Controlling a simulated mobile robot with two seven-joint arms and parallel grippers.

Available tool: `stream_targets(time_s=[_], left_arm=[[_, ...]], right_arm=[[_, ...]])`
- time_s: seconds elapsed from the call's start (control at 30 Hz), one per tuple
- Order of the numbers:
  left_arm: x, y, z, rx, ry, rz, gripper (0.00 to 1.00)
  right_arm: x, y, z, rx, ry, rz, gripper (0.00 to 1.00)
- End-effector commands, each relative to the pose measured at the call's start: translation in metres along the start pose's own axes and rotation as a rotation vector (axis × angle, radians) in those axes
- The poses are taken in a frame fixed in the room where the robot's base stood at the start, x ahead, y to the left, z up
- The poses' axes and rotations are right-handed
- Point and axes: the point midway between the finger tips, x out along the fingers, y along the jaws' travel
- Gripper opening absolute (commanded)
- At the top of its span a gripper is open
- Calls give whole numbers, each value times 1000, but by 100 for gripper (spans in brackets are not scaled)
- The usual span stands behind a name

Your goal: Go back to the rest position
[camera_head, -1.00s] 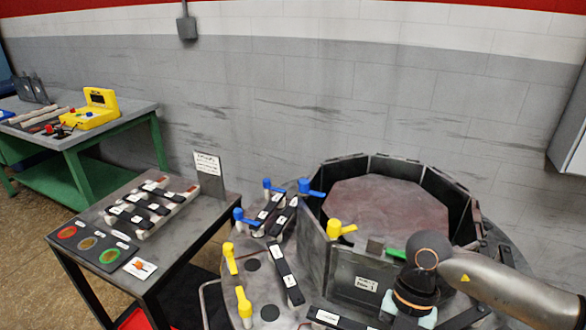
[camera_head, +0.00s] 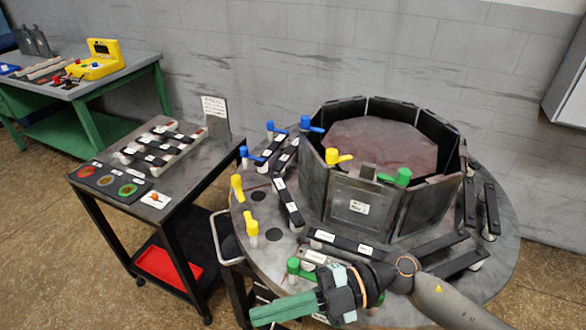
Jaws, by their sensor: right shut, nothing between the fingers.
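My right arm comes in from the lower right, and its gripper (camera_head: 283,309) points left in front of the round furnace table (camera_head: 497,245). The fingers are shut and hold nothing. The gripper is in front of the table's near edge, and I cannot tell its exact gap from it. A green knob (camera_head: 293,267) shows just above the wrist. The furnace (camera_head: 352,205) is a ring of dark upright panels around a reddish inner surface. My left gripper is not in view.
Blue handles (camera_head: 311,124), yellow handles (camera_head: 251,226) and a green handle (camera_head: 397,177) stand around the furnace, with black bars between. A dark cart (camera_head: 172,205) with labelled parts stands left. A green bench (camera_head: 85,92) stands behind it. Floor at lower left is clear.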

Motion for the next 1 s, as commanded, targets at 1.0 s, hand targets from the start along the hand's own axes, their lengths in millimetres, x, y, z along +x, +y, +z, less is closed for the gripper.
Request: stream_targets(time_s=[1.0], left_arm=[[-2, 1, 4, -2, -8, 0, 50]], right_arm=[[-168, -257, 156, 1278, -1072, 1300, 0]])
